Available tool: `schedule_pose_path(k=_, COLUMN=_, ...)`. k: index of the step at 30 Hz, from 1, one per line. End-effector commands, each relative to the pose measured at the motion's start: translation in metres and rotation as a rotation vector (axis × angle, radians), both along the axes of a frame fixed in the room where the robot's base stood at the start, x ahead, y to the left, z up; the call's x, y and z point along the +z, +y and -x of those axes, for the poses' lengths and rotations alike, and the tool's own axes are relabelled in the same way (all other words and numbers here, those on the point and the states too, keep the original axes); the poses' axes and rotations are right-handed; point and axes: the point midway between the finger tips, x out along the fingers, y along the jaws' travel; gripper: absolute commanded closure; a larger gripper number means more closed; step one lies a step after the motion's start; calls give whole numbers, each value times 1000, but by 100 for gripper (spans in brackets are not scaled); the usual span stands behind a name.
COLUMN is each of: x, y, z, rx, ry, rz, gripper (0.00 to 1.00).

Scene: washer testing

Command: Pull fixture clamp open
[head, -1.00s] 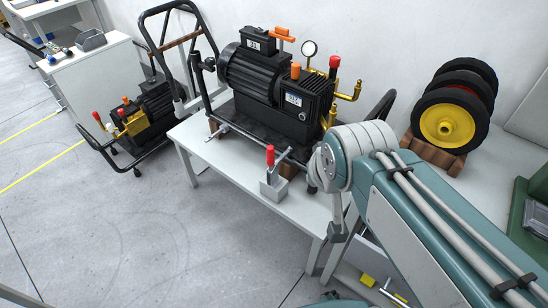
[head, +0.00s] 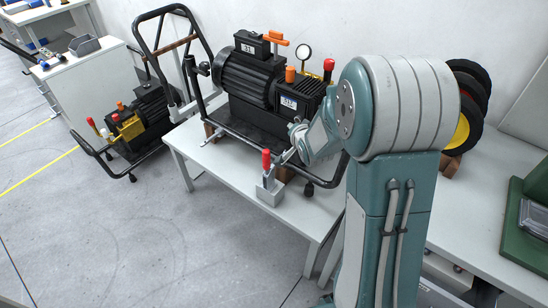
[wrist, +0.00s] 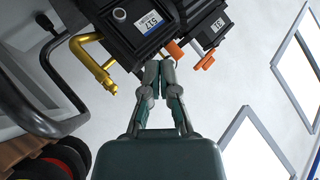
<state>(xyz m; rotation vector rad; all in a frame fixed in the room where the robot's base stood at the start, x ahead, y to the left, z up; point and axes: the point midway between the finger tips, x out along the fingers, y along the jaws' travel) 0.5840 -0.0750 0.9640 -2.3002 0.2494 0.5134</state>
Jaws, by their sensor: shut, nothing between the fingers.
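The fixture clamp, with a red upright handle (head: 266,160) and a grey block base (head: 270,194), stands near the front edge of the white table. Its grey lever slants up to the right. My gripper (wrist: 159,66) is shut and empty in the wrist view, its fingertips together below the black pump (wrist: 140,30). In the head view, my arm's wrist end is just right of the clamp, in front of the pump (head: 250,80); the fingers are hard to make out there. I cannot see the clamp in the wrist view.
A trolley frame (head: 150,50) and a second pump (head: 140,125) stand at the left. Black wheels (head: 472,85) sit behind my arm. Floor at the lower left is clear.

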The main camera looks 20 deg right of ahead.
Motion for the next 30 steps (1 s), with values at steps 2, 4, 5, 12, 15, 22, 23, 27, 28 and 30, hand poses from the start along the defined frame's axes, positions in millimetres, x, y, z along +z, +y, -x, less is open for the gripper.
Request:
schedule_pose_path(k=2, x=-25, y=-5, z=-10, rx=-13, ry=-34, rz=-66, gripper=100)
schedule_pose_path(k=4, x=-44, y=-7, z=-18, rx=-20, ry=-74, rz=-129, gripper=100)
schedule_pose_path(k=5, x=-52, y=-8, z=-21, rx=-24, ry=-91, rz=-157, gripper=100)
schedule_pose_path(k=12, x=-119, y=-13, z=-27, rx=-35, ry=-218, rz=-402, gripper=100)
schedule_pose_path(k=15, x=-148, y=-15, z=-22, rx=-37, ry=-267, rz=-514, gripper=100)
schedule_pose_path(k=22, x=-196, y=-15, z=-3, rx=-34, ry=-359, rz=-736, gripper=100)
schedule_pose_path(k=23, x=-199, y=-15, z=-1, rx=-33, ry=-367, rz=-754, gripper=100)
schedule_pose_path(k=27, x=-205, y=-15, z=2, rx=-30, ry=-384, rz=-794, gripper=100)
schedule_pose_path(k=28, x=-205, y=-14, z=1, rx=-30, ry=-385, rz=-795, gripper=100)
schedule_pose_path(k=30, x=-204, y=-14, z=-6, rx=-28, ry=-387, rz=-794, gripper=100)
